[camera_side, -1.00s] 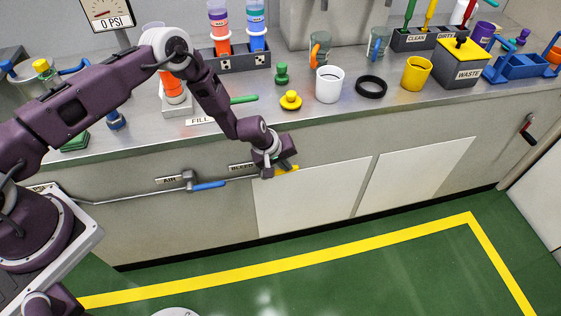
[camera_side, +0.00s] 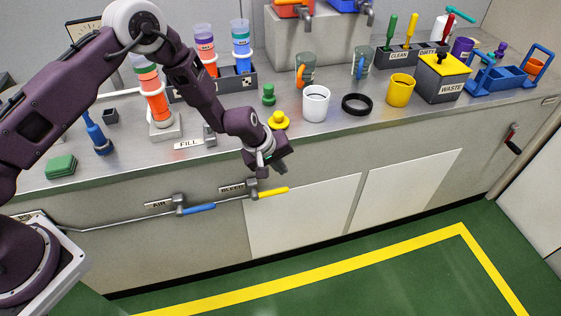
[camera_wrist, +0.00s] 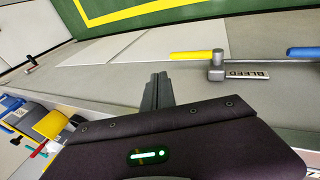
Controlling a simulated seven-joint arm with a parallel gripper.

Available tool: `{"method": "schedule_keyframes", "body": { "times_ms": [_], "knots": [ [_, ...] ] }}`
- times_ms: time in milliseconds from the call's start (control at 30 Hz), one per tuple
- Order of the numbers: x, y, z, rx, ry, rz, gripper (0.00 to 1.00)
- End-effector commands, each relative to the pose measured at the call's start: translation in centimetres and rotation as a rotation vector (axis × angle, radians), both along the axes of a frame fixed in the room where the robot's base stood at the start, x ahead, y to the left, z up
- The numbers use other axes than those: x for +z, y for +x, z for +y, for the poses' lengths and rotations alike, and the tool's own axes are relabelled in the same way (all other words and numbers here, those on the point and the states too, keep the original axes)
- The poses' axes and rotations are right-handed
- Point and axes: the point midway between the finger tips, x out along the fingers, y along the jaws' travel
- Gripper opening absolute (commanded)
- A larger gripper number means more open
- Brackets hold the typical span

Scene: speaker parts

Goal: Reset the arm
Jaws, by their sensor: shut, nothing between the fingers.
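My gripper (camera_side: 275,169) is shut and empty. It hangs in front of the counter's front edge, just above the yellow bleed handle (camera_side: 273,191), with a small gap visible between them. In the wrist view my closed fingers (camera_wrist: 158,90) point toward the cabinet front, and the yellow handle (camera_wrist: 192,55) lies beyond them, slightly right. The bleed handle lies along its pipe. My arm reaches from the left across the counter and hides part of the tube rack and the fill valve's surroundings.
The blue air handle (camera_side: 199,209) is left of the bleed handle. On the counter (camera_side: 330,135) stand a white cup (camera_side: 315,103), a black ring (camera_side: 357,104), a yellow mug (camera_side: 400,90) and a waste bin (camera_side: 441,82). The floor (camera_side: 400,285) in front is clear.

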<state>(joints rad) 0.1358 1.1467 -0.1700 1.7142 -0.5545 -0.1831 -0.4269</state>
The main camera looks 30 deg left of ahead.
Motion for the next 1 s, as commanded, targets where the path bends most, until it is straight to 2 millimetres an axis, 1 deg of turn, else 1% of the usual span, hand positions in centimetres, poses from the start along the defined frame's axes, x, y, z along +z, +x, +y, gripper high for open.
{"method": "schedule_keyframes", "body": {
  "times_ms": [33, 100, 200, 600, 667, 733, 767, 800, 833, 867, 900, 967, 1000],
  "knots": [
    [1.0, -0.1, -0.1, -0.001, 0.001, -0.001, 0.0],
    [1.9, -0.2, -0.3, -0.001, 0.001, -0.001, 0.0],
    [2.6, -0.4, -0.4, 0.0, 0.0, 0.001, 0.0],
    [2.7, -0.4, -0.4, 0.001, 0.0, 0.001, 0.0],
    [3.2, -0.3, -0.4, -0.004, 0.0, -0.003, 0.0],
    [5.8, -0.2, -0.3, -0.037, 0.0, -0.018, 0.0],
    [7.7, -0.3, -0.2, -0.063, 0.002, -0.029, 0.0],
    [10.9, -0.7, 0.0, -0.109, 0.008, -0.046, 0.0],
    [13.6, -1.3, 0.2, -0.149, 0.015, -0.06, 0.0],
    [16.3, -2.1, 0.6, -0.194, 0.027, -0.073, 0.0],
    [19.8, -3.7, 1.2, -0.252, 0.047, -0.089, 0.0],
    [24.4, -6.5, 2.3, -0.333, 0.083, -0.109, 0.0],
    [27.1, -8.7, 3.1, -0.385, 0.112, -0.12, 0.0]
  ]
}}
